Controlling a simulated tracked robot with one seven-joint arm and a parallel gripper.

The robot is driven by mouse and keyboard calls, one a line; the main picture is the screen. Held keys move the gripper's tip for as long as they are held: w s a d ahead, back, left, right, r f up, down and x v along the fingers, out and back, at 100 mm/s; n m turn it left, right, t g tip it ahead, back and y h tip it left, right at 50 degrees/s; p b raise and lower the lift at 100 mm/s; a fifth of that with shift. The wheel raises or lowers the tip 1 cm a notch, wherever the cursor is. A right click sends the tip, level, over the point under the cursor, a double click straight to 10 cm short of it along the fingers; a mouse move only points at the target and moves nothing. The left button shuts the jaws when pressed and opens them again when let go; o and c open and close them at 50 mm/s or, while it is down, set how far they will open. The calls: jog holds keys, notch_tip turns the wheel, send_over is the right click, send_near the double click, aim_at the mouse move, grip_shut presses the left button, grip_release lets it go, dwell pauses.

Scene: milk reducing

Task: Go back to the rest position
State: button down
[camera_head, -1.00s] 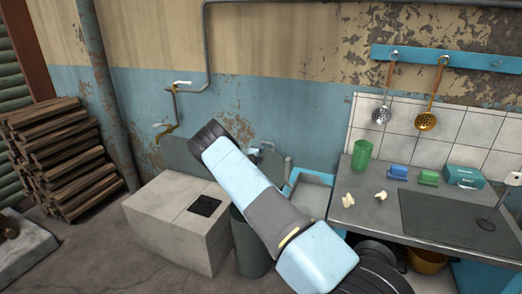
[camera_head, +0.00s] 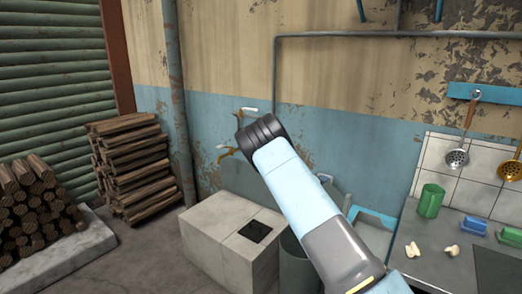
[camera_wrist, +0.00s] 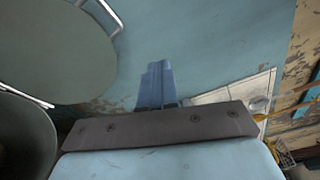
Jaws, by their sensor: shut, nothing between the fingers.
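My arm reaches up and left from the lower right in the head view. My gripper itself does not show there. In the wrist view my gripper (camera_wrist: 157,82) shows as two blue-grey fingers pressed together, with nothing between them. The fingers point toward the blue-painted wall (camera_wrist: 215,45) and touch nothing that I can see.
A concrete block (camera_head: 225,232) with a dark square opening stands below the arm, beside a grey bin (camera_head: 297,268). The counter (camera_head: 430,270) at right holds a green mug (camera_head: 431,201). Stacked firewood (camera_head: 135,165) stands at left. A round grey-green lid (camera_wrist: 55,45) is close in the wrist view.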

jog(key=s+d+r+m+g+y, duration=0.2)
jog(key=s+d+r+m+g, duration=0.15)
jog(key=s+r+m, duration=0.75)
jog(key=s+d+r+m+g+y, duration=0.25)
jog(key=s+r+m+g, duration=0.25)
jog(key=s+r+m, duration=0.7)
jog(key=s+a+r+m+t+y, duration=0.1)
jog(key=s+a+m, duration=0.4)
jog(key=s, duration=0.6)
jog(key=s+a+r+m+t+y, duration=0.1)
jog(key=s+a+r+m+y, duration=0.3)
jog(key=s, duration=0.8)
jog(key=s+a+r+m+t+y, duration=0.1)
jog(key=s+a+m, duration=0.5)
jog(key=s, duration=0.6)
jog(key=r+m+y, duration=0.1)
jog(key=y, duration=0.1)
jog(key=shift+r+m+y, duration=0.35)
jog(key=shift+m, duration=0.05)
